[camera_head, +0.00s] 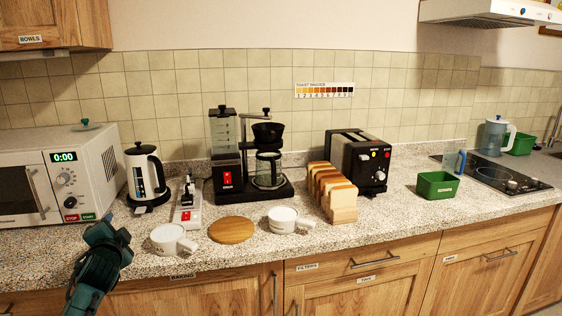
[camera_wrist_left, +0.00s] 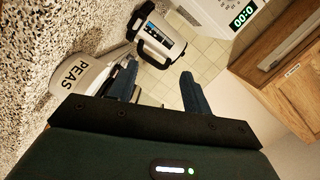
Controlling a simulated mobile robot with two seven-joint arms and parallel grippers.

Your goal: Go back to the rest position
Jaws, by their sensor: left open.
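My left gripper (camera_head: 105,238) is at the lower left of the head view, in front of the counter edge near the microwave. In the left wrist view its two dark blue fingers stand apart, and nothing shows between the fingertips (camera_wrist_left: 160,84). A pale round container marked PEAS (camera_wrist_left: 82,74) shows beside the left finger in that view. I cannot tell whether it touches the gripper. My right gripper is not in view.
On the counter (camera_head: 350,227) stand a microwave (camera_head: 25,190), kettle (camera_head: 135,178), coffee maker (camera_head: 225,178), two white cups (camera_head: 168,240), a wooden disc (camera_head: 231,230), sliced bread (camera_head: 343,205), a toaster (camera_head: 352,158) and a green bin (camera_head: 436,187). A bowls cabinet (camera_head: 75,20) hangs upper left.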

